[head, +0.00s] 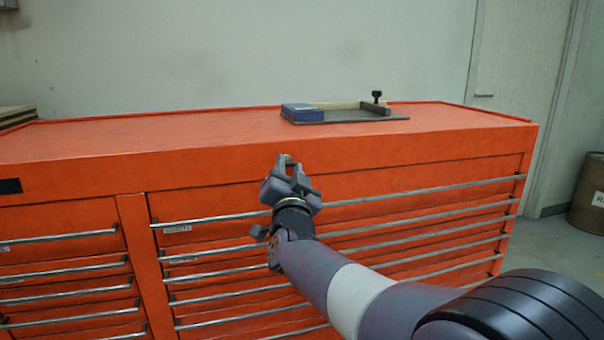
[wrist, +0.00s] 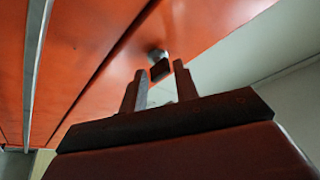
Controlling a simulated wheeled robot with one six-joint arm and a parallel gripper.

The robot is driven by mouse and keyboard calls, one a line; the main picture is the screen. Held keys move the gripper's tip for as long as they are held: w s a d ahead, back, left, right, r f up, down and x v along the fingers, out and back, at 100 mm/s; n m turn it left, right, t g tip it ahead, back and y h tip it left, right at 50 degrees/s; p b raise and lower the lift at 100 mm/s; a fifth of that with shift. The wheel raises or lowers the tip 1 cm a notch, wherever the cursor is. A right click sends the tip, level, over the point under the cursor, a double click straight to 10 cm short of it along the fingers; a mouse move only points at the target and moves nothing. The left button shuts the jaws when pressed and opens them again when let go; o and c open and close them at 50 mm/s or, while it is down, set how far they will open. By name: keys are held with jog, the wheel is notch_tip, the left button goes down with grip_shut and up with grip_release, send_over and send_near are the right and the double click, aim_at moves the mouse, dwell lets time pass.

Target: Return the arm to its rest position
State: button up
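My arm reaches from the lower right of the head view towards the front of an orange tool cabinet (head: 420,155). My gripper (head: 287,163) is in front of the cabinet's upper front face, just below the top edge. In the wrist view my gripper's two fingers (wrist: 160,86) stand apart with a gap between them. A small silver and dark fitting (wrist: 159,63) shows on the orange surface beyond the fingertips. I cannot tell whether the fingers touch it. Nothing is seen held. No gate valve can be made out.
A dark tray (head: 350,116) with a blue box (head: 302,112) and a black-knobbed piece (head: 377,98) lies on the cabinet top. Long metal drawer handles (head: 420,213) stick out below and around my gripper. A brown drum (head: 588,195) stands at the far right.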

jog(key=n+y, duration=0.2)
jog(key=n, duration=0.2)
jog(key=shift+d+n, duration=0.15)
jog(key=shift+n, duration=0.15)
jog(key=n+y+p, duration=0.1)
jog(key=n+y, duration=0.1)
jog(key=n, duration=0.2)
jog(key=shift+y, duration=0.3)
jog(key=shift+v, duration=1.05)
